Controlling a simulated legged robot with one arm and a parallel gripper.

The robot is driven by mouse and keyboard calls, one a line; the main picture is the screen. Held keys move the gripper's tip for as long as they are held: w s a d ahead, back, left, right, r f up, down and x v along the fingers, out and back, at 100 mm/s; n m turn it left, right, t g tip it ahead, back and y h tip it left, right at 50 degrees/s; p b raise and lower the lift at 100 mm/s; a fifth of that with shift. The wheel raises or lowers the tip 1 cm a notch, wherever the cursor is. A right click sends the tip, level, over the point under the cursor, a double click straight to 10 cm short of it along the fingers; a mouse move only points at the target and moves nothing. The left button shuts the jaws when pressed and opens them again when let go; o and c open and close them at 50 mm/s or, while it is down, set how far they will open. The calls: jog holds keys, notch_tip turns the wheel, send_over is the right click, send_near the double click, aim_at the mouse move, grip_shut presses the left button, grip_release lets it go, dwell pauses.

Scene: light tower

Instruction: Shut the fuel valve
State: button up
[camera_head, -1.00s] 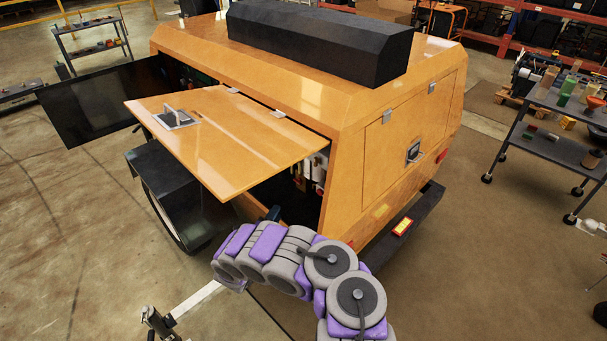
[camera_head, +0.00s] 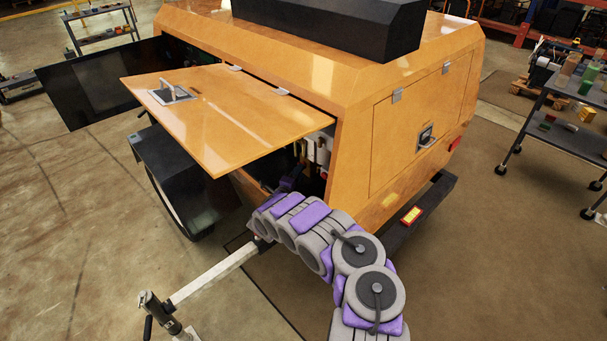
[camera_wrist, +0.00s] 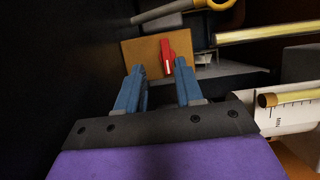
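The orange light tower (camera_head: 355,85) stands with its side hatch (camera_head: 225,110) raised. My arm reaches under the hatch into the dark compartment. In the wrist view my gripper (camera_wrist: 160,85) has two blue fingers, spread apart with nothing between them. A red handle (camera_wrist: 168,57) on a tan panel (camera_wrist: 140,52) lies ahead of the fingertips, apparently the fuel valve, though no label can be read. The gap between the fingers faces the red handle, and I see no contact. In the head view the fingers are mostly hidden in shadow, and the valve cannot be made out.
In the wrist view a white cylinder with markings (camera_wrist: 285,113) sits close at right, and a yellow tube (camera_wrist: 268,33) crosses the upper right. A yellow-ringed rod (camera_wrist: 185,10) runs across the top. The left side is dark. A tow bar (camera_head: 215,273) lies left of my arm.

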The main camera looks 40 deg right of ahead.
jog(key=shift+w+a+r+b, duration=0.3)
jog(key=shift+w+a+r, duration=0.15)
jog(key=shift+w+a, duration=0.1)
jog(key=shift+w+d+r, duration=0.1)
jog(key=shift+r, duration=0.05)
jog(key=d, duration=0.2)
jog(key=shift+d+f, duration=0.3)
jog(key=shift+d, duration=0.05)
jog(key=shift+d+r, duration=0.1)
jog(key=shift+d, duration=0.1)
jog(key=shift+a, duration=0.5)
jog(key=c, duration=0.4)
grip_shut()
